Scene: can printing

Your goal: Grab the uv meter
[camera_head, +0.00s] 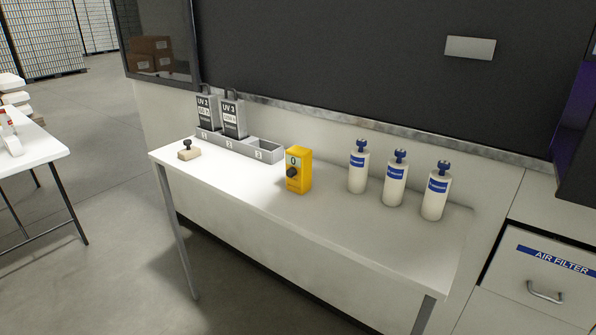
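A yellow box-shaped device (298,172) with a black knob and a small "0" display stands upright on the white table (350,241), right of the grey holder; it may be the UV meter. Two grey blocks with black labels stand in the grey three-slot holder (262,154): one labelled UV 2 (207,110) at the left and one labelled UV 3 (232,116) in the middle slot. The right slot is empty. Neither of my grippers shows in the head view.
Three white bottles with blue tops (357,172) stand at the table's right. A small stamp with a dark handle (189,151) lies at the left end. A dark panel (340,60) rises behind. An AIR FILTER drawer (540,275) is at right. The table's front strip is clear.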

